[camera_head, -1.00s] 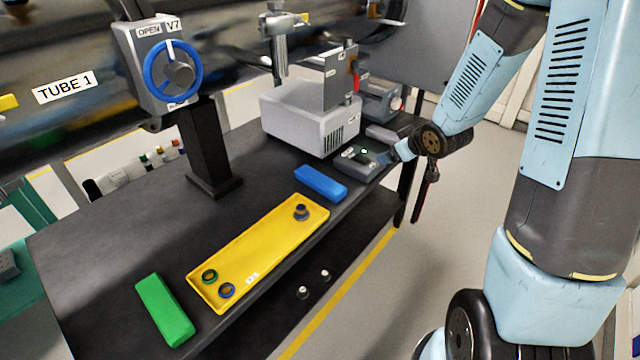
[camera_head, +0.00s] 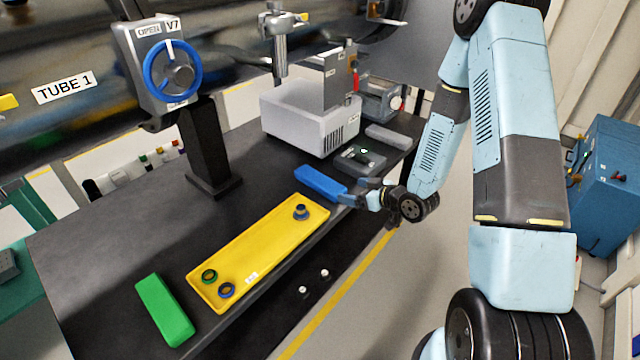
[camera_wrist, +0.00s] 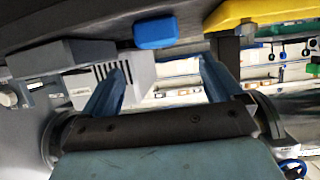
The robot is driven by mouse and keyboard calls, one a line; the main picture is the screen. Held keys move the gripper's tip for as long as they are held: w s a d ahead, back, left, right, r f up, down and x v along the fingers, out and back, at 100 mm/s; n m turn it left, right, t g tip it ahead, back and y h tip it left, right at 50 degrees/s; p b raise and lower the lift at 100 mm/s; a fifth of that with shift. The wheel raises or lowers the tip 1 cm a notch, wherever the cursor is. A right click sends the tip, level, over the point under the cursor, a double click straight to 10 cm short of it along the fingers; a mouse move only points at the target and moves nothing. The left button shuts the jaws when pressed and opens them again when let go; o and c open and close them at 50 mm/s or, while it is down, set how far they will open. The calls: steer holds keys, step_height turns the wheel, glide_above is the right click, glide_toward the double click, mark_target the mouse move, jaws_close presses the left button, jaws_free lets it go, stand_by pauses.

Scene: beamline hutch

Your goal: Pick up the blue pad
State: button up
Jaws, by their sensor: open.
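The blue pad (camera_head: 318,182) lies flat on the dark bench, between the yellow tray and the small grey control box. In the wrist view the blue pad (camera_wrist: 156,32) shows beyond the fingertips, a little above the gap between them. My gripper (camera_head: 350,192) is at the bench's right edge, close to the pad's right end, with its fingers pointing towards it. In the wrist view my gripper (camera_wrist: 160,65) has its two blue fingers wide apart with nothing between them. Whether a fingertip touches the pad cannot be told.
The yellow tray (camera_head: 250,247) holds several small rings. A green block (camera_head: 165,310) lies at the front left. The control box (camera_head: 360,158) sits just behind the pad, near the white instrument (camera_head: 300,120). A post carries a blue handwheel (camera_head: 173,70). The bench's left part is bare.

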mark_target(336, 188)
steer(key=x, duration=0.6)
steer(key=shift+f, duration=0.1)
steer(key=shift+f+x, duration=0.1)
steer(key=shift+x, duration=1.3)
steer(key=shift+f+x, duration=0.15)
steer(key=shift+x, duration=1.25)
steer(key=shift+s, duration=0.1)
steer(key=c, duration=1.4)
